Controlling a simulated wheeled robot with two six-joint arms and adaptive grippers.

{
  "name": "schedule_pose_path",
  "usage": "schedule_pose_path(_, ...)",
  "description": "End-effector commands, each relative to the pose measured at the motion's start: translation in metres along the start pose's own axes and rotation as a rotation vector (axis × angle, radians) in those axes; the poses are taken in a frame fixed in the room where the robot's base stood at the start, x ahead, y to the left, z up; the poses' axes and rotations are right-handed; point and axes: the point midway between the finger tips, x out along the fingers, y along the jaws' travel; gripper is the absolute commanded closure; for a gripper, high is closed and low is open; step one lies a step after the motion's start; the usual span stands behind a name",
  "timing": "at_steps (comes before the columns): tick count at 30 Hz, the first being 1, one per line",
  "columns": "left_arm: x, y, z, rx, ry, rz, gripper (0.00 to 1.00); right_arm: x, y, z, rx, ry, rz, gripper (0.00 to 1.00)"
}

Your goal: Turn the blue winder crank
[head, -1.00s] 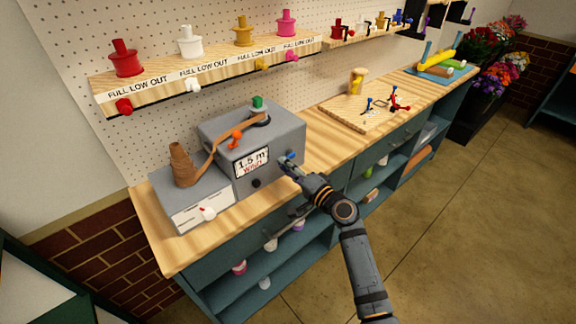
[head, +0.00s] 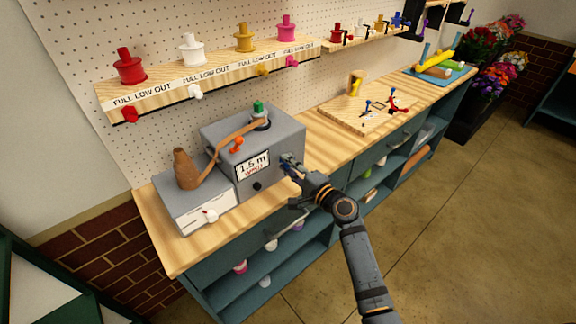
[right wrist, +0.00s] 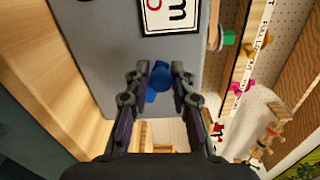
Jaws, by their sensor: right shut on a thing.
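The grey winder box (head: 222,132) stands on the left part of the bench, with a white "1.5 m" display (head: 252,165) on its front. My right gripper (head: 290,163) is at the right end of that front face. In the right wrist view, the blue crank (right wrist: 160,76) sits between the fingers (right wrist: 160,84), which are shut on it. In the head view the fingers mostly hide the crank. A brown ribbon (head: 225,142) runs from a cone-shaped brown roll (head: 186,170) to the green-topped spindle (head: 259,112) on the box. My left gripper is not in view.
A lower grey unit with a white front (head: 205,222) adjoins the box on the left. An orange knob (head: 237,146) and a black knob (head: 257,186) are near the gripper. A wooden board (head: 360,115) lies further right. A spool shelf (head: 205,82) hangs above.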

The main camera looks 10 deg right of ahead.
Motion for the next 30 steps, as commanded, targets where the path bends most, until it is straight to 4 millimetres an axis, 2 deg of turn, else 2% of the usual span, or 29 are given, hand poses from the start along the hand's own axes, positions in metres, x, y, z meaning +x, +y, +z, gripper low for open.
schedule_pose_path(1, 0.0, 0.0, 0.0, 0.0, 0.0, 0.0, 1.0, 0.001, -0.006, -0.002, -0.007, 0.006, -0.01, 1.0)
schedule_pose_path(5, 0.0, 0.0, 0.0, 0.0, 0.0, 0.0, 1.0, 0.001, -0.005, -0.002, -0.008, 0.006, -0.01, 1.0)
schedule_pose_path(6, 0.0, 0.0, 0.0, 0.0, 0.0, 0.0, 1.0, 0.001, -0.005, -0.002, -0.008, 0.006, -0.009, 0.73)
schedule_pose_path(10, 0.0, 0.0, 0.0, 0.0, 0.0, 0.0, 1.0, 0.0, -0.004, -0.001, -0.007, 0.004, -0.007, 0.56)
schedule_pose_path(20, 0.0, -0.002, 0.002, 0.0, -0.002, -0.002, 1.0, -0.003, -0.001, -0.001, -0.004, 0.002, -0.001, 0.56)
schedule_pose_path(23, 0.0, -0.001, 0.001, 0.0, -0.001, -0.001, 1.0, -0.016, 0.001, -0.002, -0.006, 0.004, 0.002, 0.56)
schedule_pose_path(30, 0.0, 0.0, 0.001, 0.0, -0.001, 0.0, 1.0, -0.075, 0.001, -0.002, -0.009, 0.002, 0.004, 0.56)
